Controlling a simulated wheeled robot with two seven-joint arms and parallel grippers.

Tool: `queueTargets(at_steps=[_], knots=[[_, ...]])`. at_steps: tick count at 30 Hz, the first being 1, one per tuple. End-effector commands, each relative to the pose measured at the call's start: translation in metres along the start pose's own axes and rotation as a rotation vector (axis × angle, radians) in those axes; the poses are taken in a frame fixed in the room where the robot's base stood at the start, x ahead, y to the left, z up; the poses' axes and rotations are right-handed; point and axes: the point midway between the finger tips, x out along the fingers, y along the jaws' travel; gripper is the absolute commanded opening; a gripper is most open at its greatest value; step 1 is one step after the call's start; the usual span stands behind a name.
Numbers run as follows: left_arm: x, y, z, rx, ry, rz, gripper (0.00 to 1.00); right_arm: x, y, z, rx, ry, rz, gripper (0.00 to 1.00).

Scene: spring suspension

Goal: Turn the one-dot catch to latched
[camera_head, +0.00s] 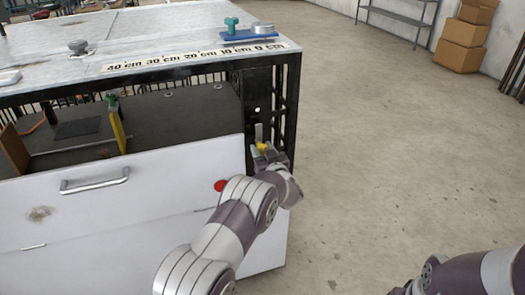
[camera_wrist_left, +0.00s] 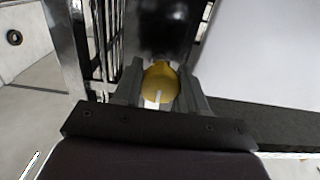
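The one-dot catch sits on the black corner post of the bench, below a single white dot (camera_head: 257,110). It shows a grey upright plate (camera_head: 259,131) and a yellow knob (camera_head: 262,148). In the left wrist view the yellow knob (camera_wrist_left: 160,84) fills the space between the two fingers of my left gripper (camera_wrist_left: 160,92), which look shut on it. In the head view my left gripper (camera_head: 264,155) reaches the knob from below, and its fingertips are partly hidden. My right gripper is outside the frame.
A white front panel (camera_head: 120,200) with a handle (camera_head: 95,182) and red disc (camera_head: 221,185) is left of the catch. The bench top (camera_head: 150,40) carries a scale strip (camera_head: 200,55) and a blue tray (camera_head: 250,36). Open floor lies right; boxes (camera_head: 464,35) stand far back.

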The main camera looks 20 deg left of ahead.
Motion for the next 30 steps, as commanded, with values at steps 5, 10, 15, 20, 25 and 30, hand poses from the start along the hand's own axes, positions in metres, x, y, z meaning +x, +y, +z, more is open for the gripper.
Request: queueTargets(at_steps=[5,10,15,20,25,30], knots=[[0.0,0.0,0.002,-0.011,-0.001,0.0,0.0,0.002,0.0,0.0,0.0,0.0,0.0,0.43],[0.0,0.0,0.003,-0.068,-0.002,0.001,0.0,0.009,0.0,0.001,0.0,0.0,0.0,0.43],[0.0,0.0,0.005,-0.183,-0.002,0.0,0.0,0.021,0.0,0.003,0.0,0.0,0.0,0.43],[-0.001,0.001,0.006,-0.328,-0.001,0.0,0.0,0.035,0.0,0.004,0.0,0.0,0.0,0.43],[-0.001,0.001,0.007,-0.489,-0.003,0.0,0.0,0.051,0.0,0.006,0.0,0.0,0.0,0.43],[-0.001,0.001,0.007,-0.652,-0.003,0.0,0.0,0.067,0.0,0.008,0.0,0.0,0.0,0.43]])
